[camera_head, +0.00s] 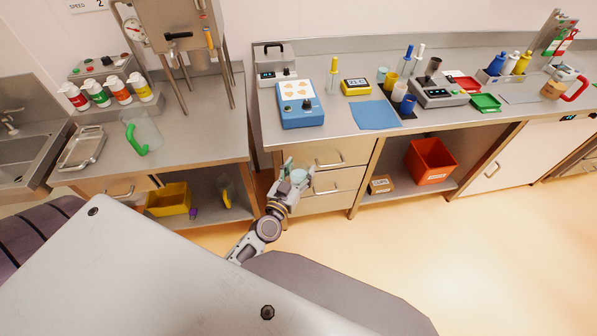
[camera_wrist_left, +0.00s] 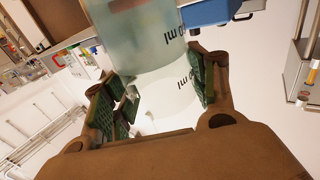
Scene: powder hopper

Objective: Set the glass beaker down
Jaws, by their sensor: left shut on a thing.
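The glass beaker (camera_head: 299,175) is small, pale and translucent in the head view, in front of the drawer fronts of the middle bench. My left gripper (camera_head: 293,179) is shut on it. In the left wrist view the beaker (camera_wrist_left: 142,38) fills the top middle, with "ml" print on its wall. The green-padded fingers of my left gripper (camera_wrist_left: 160,92) lie on either side of it. The beaker's far end is cut off by the picture's top edge. My right gripper is not in view.
The steel bench (camera_head: 345,119) holds a blue device (camera_head: 300,104), a blue mat (camera_head: 375,115) and a scale (camera_head: 438,92). The left bench carries a clear green-handled jug (camera_head: 143,130) and a metal tray (camera_head: 82,147). Some bare steel shows between the blue device and the mat.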

